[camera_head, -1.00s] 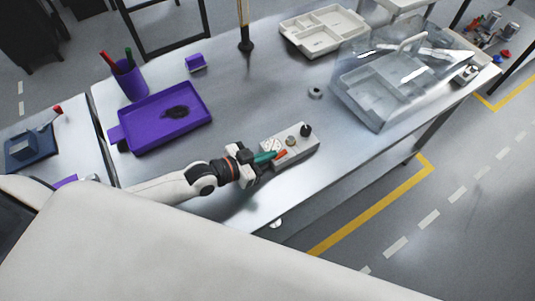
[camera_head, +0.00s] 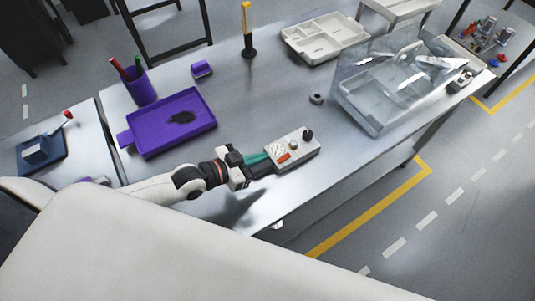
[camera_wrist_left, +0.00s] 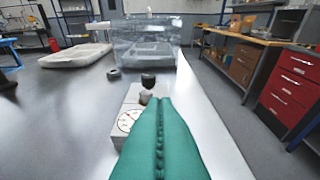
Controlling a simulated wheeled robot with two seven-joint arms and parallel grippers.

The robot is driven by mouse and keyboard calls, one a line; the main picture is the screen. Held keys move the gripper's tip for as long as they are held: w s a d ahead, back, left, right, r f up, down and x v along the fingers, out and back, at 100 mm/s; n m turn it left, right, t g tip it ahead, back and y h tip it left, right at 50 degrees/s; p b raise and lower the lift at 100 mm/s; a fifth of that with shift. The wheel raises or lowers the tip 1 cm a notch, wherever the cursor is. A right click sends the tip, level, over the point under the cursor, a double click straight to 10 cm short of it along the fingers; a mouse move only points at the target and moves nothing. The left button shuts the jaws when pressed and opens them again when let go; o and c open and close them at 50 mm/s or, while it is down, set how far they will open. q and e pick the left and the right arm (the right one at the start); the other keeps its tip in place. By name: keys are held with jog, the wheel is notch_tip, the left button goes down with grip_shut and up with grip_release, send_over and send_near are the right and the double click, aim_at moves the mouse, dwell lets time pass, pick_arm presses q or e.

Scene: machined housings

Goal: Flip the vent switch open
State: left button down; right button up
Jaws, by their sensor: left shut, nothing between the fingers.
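A white control box (camera_head: 304,145) lies on the metal table in the head view, with a black knob (camera_head: 308,134), a round gauge and an orange-red switch (camera_head: 283,157) on its top. The switch looks flat against the box; its exact position is too small to tell. My left gripper (camera_head: 266,162) has teal fingers, shut and empty, at the left end of the box. In the left wrist view the shut fingers (camera_wrist_left: 160,110) hide part of the box (camera_wrist_left: 117,139), including the switch; the gauge (camera_wrist_left: 128,121) and black knob (camera_wrist_left: 148,79) show. My right gripper is not in view.
A purple tray (camera_head: 152,143) and pen cup (camera_head: 141,88) stand at the left. A small ring (camera_head: 316,98) lies behind the box. A clear-covered case (camera_head: 378,117) and a divided white tray (camera_head: 325,51) stand at the back right. The table's front edge is close.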

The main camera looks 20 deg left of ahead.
pick_arm(q)
jog(key=s+a+b, duration=0.1)
jog(key=s+a, duration=0.3)
jog(key=s, duration=0.1)
jog(key=shift+r, duration=0.1)
dwell(0.6)
